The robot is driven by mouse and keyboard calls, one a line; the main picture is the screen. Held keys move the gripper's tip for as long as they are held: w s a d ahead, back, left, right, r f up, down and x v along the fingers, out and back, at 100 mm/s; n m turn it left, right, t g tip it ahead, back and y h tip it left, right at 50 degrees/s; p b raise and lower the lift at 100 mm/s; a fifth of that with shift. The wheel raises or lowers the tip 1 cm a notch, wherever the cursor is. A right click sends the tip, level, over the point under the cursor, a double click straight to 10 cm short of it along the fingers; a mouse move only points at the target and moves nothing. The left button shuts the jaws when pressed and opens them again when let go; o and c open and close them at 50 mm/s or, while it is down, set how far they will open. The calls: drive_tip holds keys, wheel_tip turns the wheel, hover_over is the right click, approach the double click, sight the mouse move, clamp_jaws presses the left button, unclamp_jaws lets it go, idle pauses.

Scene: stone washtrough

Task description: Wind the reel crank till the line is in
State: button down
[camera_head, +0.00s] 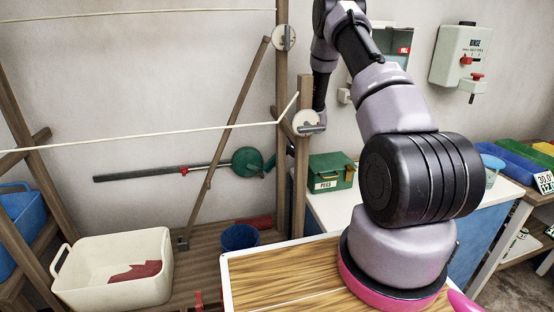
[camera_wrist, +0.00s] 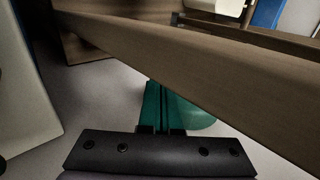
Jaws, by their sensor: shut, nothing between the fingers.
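A cream line (camera_head: 150,137) runs from the left toward a round white wheel (camera_head: 304,121) with a grey bracket on a wooden post (camera_head: 283,85). A second line (camera_head: 130,14) runs higher toward another white wheel (camera_head: 283,38). My gripper's green fingers (camera_wrist: 163,84) are shut and empty in the wrist view.
A wooden beam (camera_wrist: 190,55) crosses close above the fingers in the wrist view. A white basin (camera_head: 110,275) with red cloth and a blue bucket (camera_head: 239,237) stand below. A green pegs box (camera_head: 331,172) sits on the white counter.

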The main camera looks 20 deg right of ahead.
sight(256, 171)
drive_tip(key=shift+a+f, duration=0.3)
drive_tip(key=shift+f, duration=0.35)
drive_tip(key=shift+a+f, duration=0.35)
drive_tip(key=shift+f, duration=0.4)
drive_tip(key=shift+a+f, duration=0.4)
drive_tip(key=shift+f, duration=0.3)
drive_tip(key=shift+a+f, duration=0.35)
drive_tip(key=shift+f, duration=0.4)
idle(0.5)
